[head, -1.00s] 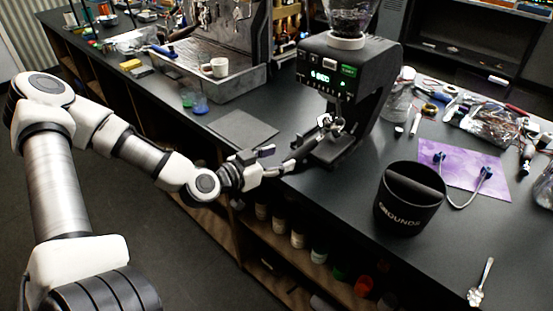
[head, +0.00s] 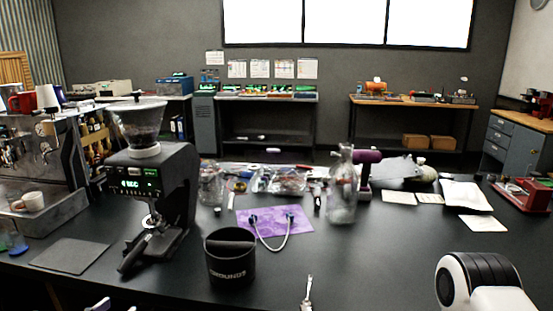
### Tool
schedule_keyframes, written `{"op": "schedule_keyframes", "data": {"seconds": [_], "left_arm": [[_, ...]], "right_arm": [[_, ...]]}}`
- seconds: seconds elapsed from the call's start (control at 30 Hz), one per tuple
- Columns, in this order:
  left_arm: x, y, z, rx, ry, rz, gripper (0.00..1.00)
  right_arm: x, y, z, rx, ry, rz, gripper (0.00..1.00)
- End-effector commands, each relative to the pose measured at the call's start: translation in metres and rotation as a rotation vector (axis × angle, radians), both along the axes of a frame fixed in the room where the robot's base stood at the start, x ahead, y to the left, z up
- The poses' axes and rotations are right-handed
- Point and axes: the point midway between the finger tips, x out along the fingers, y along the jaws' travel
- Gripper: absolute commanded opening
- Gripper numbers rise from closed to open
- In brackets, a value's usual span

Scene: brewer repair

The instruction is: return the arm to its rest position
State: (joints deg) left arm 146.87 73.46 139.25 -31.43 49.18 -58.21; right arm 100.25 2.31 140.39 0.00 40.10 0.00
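The black grinder (head: 170,190) stands on the counter at the left, with a lit green display and a clear hopper on top. A portafilter (head: 137,252) sits at its fork, its dark handle pointing toward me and down to the left.
A black grounds bin (head: 230,262) stands right of the grinder. The espresso machine (head: 45,165) is at far left. The counter's right middle is clear.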

Motion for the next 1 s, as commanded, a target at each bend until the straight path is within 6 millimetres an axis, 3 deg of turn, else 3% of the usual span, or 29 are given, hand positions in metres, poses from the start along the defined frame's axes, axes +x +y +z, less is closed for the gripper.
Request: {"op": "schedule_keyframes", "data": {"seconds": [0.37, 0.57, 0.67, 0.8, 1.0], "left_arm": [[-0.027, -0.032, -0.081, 0.184, 0.236, -0.151, 0.61], [-0.057, -0.059, -0.137, 0.304, 0.426, -0.28, 0.61], [-0.084, -0.077, -0.174, 0.347, 0.571, -0.348, 0.61], [-0.139, -0.102, -0.229, 0.377, 0.83, -0.411, 0.61], [-0.211, -0.122, -0.276, 0.365, 1.144, -0.342, 0.61]], "right_arm": [[0.001, 0.0, 0.0, 0.0, -0.001, 0.001, 0.4], [0.0, 0.0, 0.0, 0.0, -0.001, 0.0, 0.4], [0.0, 0.0, 0.0, 0.0, 0.0, 0.0, 0.4], [0.0, 0.0, 0.0, 0.0, -0.001, 0.001, 0.4], [0.0, 0.0, 0.0, 0.0, -0.001, 0.0, 0.4]]}}
